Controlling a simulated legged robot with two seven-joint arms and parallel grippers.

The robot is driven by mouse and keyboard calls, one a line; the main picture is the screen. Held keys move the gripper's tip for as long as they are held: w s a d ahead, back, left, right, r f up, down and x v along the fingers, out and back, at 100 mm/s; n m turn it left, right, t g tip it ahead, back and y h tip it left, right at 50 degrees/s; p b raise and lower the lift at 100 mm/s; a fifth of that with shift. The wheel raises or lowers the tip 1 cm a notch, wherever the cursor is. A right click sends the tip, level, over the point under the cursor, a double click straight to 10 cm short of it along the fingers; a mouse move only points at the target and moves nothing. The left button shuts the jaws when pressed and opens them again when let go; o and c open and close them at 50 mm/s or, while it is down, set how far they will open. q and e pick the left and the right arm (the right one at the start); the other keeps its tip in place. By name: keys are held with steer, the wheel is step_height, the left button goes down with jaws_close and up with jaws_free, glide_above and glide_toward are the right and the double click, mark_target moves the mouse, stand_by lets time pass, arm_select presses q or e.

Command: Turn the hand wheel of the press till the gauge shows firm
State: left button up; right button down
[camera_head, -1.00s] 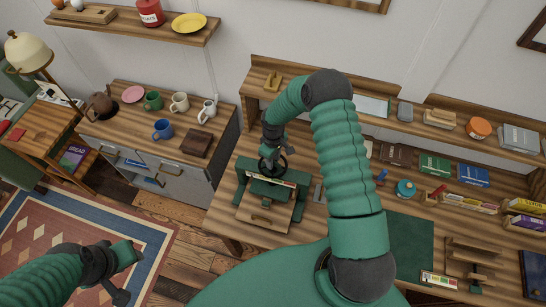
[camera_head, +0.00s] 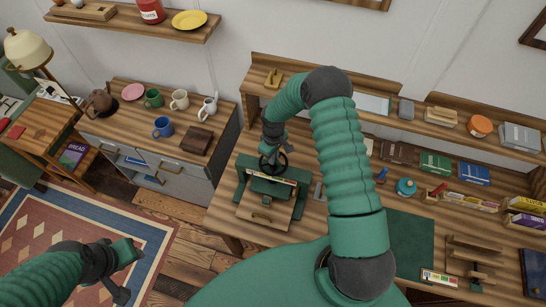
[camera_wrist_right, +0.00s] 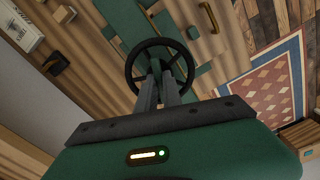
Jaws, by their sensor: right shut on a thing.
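The green press (camera_head: 243,183) stands on the wooden workbench, with a wooden board at its front. Its dark round hand wheel (camera_head: 285,162) is on top and also shows in the right wrist view (camera_wrist_right: 131,82). My right gripper (camera_head: 272,158) reaches down from above and is shut on the wheel; its two fingers (camera_wrist_right: 163,74) meet near the hub. A pale strip with a red end, which looks like the gauge (camera_head: 272,178), is on the press front; its reading is too small to tell. My left gripper (camera_head: 125,273) hangs empty at lower left, over the rug.
A cabinet (camera_head: 222,158) with mugs (camera_head: 163,127) and a dark box stands left of the bench. Books (camera_head: 435,164), boxes and small tools lie on the bench right of my arm. A green mat (camera_head: 411,245) lies near the front. A shelf (camera_head: 421,127) runs along the wall.

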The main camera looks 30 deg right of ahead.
steer(key=m+b, duration=0.2)
steer(key=m, duration=0.1)
steer(key=shift+w+f+b, duration=0.1)
steer(key=shift+f+b, duration=0.05)
steer(key=shift+b, duration=0.25)
steer(key=m+b, duration=0.2)
steer(key=m, duration=0.3)
steer(key=shift+b, duration=0.3)
steer(key=m+b, duration=0.1)
steer(key=m, duration=0.3)
steer(key=shift+b, duration=0.4)
steer(key=m, duration=0.4)
steer(key=shift+r+b, duration=0.2)
steer(key=shift+b, duration=0.15)
steer(key=m, duration=0.5)
steer(key=shift+r+m, duration=0.1)
steer(key=shift+m, duration=0.2)
steer(key=m+p, duration=0.1)
steer(key=m, duration=0.4)
steer(key=m+p, duration=0.1)
steer(key=m, duration=0.3)
steer(key=shift+r+m, duration=0.1)
steer(key=shift+m, duration=0.3)
steer(key=shift+w+d+m+p, duration=0.1)
steer(key=shift+m+p, duration=0.35)
steer(key=shift+m, duration=1.45)
